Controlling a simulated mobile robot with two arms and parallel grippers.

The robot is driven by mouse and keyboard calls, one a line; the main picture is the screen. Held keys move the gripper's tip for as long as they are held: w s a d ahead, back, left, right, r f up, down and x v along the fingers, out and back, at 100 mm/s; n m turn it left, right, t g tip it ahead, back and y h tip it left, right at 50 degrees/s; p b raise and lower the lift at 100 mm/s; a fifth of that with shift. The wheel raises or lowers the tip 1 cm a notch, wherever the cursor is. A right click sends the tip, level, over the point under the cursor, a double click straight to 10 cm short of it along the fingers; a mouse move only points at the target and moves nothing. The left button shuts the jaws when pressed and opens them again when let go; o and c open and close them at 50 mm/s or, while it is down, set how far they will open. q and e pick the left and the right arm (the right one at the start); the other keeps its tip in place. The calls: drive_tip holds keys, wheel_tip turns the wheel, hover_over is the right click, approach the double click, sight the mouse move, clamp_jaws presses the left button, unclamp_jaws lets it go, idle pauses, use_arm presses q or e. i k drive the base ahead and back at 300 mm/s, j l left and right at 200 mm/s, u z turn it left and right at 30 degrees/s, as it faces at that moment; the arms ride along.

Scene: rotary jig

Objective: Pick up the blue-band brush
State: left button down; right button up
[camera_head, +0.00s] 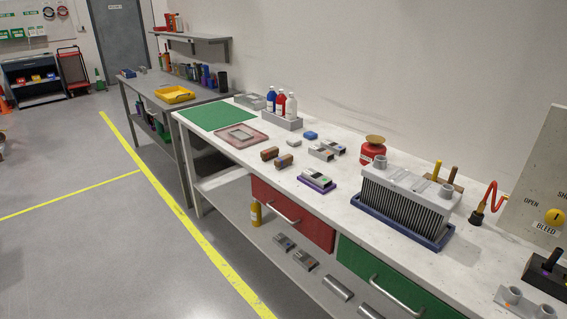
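The nearer brown block (284,161) seems to show a bluish-grey patch; the other brown block (270,153) shows no blue that I can make out. They are too small to tell for sure which has a blue band. Neither of my grippers is in view, and nothing is seen holding the blocks.
A finned grey unit (405,195) stands on a blue tray to the right. The floor left of the bench is clear.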

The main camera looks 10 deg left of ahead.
sight(286, 161)
drive_tip(key=j+z, duration=0.1)
drive_tip(key=z, duration=0.5)
drive_tip(key=i+j+z, duration=0.1)
drive_tip(key=j+z, duration=0.35)
drive_tip(key=j, duration=0.25)
drive_tip(key=j+z, duration=0.5)
drive_tip(key=j, duration=0.2)
